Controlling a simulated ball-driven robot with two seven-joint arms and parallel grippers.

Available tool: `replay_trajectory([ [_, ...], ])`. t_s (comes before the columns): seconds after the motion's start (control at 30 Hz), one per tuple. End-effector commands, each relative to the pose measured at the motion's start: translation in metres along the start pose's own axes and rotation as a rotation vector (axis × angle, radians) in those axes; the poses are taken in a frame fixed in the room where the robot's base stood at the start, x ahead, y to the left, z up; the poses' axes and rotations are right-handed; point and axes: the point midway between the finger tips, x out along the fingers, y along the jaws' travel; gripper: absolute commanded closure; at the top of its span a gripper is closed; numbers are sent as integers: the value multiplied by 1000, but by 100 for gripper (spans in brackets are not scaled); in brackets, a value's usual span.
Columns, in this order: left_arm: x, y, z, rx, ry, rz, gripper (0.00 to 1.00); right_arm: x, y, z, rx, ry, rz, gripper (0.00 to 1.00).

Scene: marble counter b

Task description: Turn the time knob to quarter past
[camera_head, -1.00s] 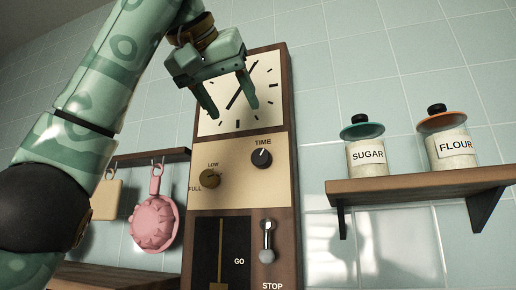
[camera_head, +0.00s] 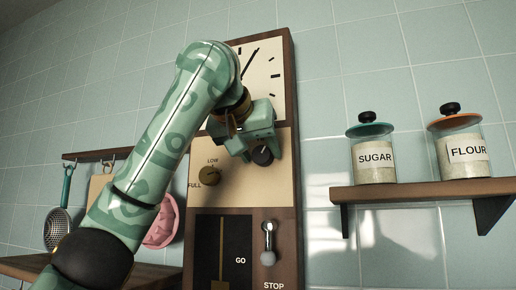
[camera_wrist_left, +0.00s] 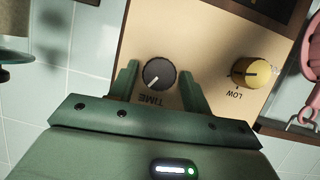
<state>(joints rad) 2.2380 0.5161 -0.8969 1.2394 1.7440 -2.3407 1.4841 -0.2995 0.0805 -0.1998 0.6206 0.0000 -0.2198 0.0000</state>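The dark time knob (camera_head: 262,156) sits on the cream panel of the tall wooden clock cabinet, below the clock face (camera_head: 262,75). In the left wrist view the knob (camera_wrist_left: 159,73) has a pale pointer line, and the word TIME shows upside down beside it. My left gripper (camera_head: 262,154) is at the knob. In the wrist view its two green fingers (camera_wrist_left: 159,85) stand apart, one on each side of the knob, with gaps showing. The arm and gripper cover the lower left of the clock face and the TIME label in the head view. My right gripper is not in view.
A brass knob (camera_head: 210,175) marked LOW and FULL is left of the time knob. A lever (camera_head: 268,240) between GO and STOP is below. A shelf (camera_head: 420,194) with sugar and flour jars is at right. Utensils hang at left.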

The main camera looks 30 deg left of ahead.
Motion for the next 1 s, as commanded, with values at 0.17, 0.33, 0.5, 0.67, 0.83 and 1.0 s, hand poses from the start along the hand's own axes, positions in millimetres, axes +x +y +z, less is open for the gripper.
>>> replay_trajectory([
  [0.17,0,0,0,0,0,0,86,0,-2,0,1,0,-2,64],
  [0.33,0,0,0,7,0,-2,86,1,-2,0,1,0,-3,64],
  [0.5,0,1,1,46,-2,-19,86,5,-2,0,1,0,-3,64],
  [0.67,0,2,1,127,-6,-54,86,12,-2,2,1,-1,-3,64],
  [0.83,0,3,3,257,-12,-107,86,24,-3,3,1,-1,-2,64],
  [1.0,1,5,4,406,-20,-168,86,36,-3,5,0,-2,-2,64],
])
